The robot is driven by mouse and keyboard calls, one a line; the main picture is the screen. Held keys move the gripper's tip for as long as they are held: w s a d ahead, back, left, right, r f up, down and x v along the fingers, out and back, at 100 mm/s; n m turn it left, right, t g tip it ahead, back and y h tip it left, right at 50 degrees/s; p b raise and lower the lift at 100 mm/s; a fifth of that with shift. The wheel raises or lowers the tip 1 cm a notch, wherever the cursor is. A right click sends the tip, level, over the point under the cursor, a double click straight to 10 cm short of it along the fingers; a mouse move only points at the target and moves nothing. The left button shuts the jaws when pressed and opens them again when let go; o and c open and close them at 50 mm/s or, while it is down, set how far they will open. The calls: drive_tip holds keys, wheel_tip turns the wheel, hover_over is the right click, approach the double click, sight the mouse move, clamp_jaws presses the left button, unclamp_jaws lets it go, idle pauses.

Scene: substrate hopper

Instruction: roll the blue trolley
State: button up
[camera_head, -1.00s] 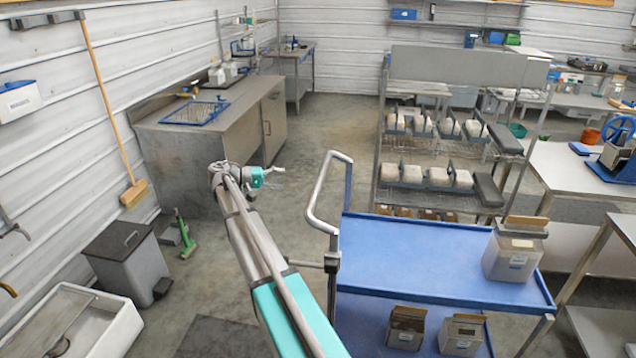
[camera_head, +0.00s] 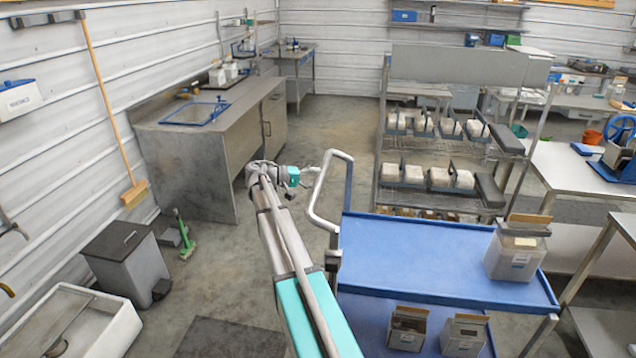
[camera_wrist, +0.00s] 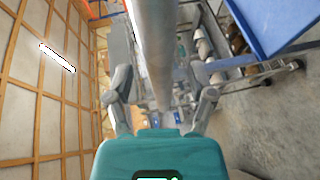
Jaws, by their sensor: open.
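The blue trolley (camera_head: 420,262) stands right of my arm, with two blue shelves and a grey tubular push handle (camera_head: 347,188) at its left end. My gripper (camera_head: 312,177) is open, just left of the handle in the head view. In the wrist view my gripper (camera_wrist: 163,82) shows its two fingers spread. The grey handle bar (camera_wrist: 155,45) runs between them, and I cannot tell if either finger touches it. The trolley's blue tray (camera_wrist: 272,25) fills the upper right corner there.
A pedal bin (camera_head: 128,265) and sink counter (camera_head: 190,160) are left.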

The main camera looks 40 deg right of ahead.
drive_tip(key=shift+x, duration=1.15)
